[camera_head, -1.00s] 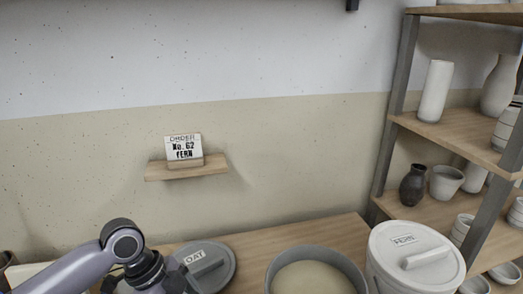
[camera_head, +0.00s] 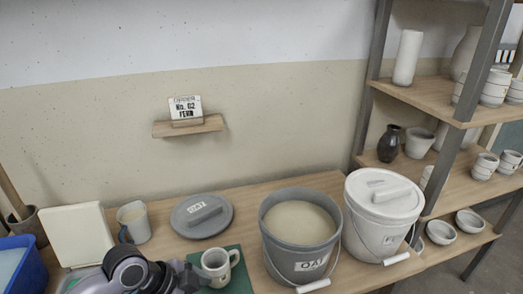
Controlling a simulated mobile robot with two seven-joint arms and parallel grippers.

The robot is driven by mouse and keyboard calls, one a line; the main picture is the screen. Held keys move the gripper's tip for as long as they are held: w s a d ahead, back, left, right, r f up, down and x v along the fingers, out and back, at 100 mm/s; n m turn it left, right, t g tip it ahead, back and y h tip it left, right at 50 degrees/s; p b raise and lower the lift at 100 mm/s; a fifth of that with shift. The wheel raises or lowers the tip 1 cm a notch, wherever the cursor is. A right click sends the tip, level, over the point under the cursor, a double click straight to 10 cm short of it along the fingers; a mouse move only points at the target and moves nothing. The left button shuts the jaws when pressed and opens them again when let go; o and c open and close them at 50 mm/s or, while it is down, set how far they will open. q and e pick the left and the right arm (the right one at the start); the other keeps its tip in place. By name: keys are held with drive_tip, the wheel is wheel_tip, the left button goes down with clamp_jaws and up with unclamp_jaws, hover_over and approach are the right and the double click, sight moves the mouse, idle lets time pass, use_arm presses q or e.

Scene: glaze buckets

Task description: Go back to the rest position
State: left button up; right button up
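My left arm shows at the lower left of the head view, with dark joints at the bottom edge; its gripper fingers cannot be made out. My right gripper is not in view. An open grey bucket (camera_head: 281,248) labelled OAT holds pale glaze. Its grey lid (camera_head: 220,222) lies flat on the table to its left. A white bucket (camera_head: 362,238) with its lid (camera_head: 384,190) on stands to the right. A white mug (camera_head: 212,277) stands on a green mat (camera_head: 240,284) beside my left arm. An order card (camera_head: 186,106) reading No. 62 FERN stands on a small wall shelf (camera_head: 160,130).
A speckled jug (camera_head: 134,221), a cream board (camera_head: 78,234), a blue bin (camera_head: 14,285) and a dark pot (camera_head: 27,227) stand at the left. A shelf rack with pottery (camera_head: 430,97) fills the right side. Bare wooden table (camera_head: 306,183) shows behind the buckets.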

use_arm(q)
drive_tip(key=s+f+n+t, duration=0.4)
drive_tip(key=f+n+t, duration=0.1)
drive_tip(key=f+n, duration=0.2)
drive_tip(key=s+a+f+n+t+y, duration=0.3)
drive_tip(key=s+a+n, duration=0.3)
drive_tip(key=s+a, duration=0.2)
drive_tip(key=shift+s+t+y, duration=0.3)
drive_tip(key=shift+s+y, duration=0.05)
drive_tip(key=shift+y, duration=0.15)
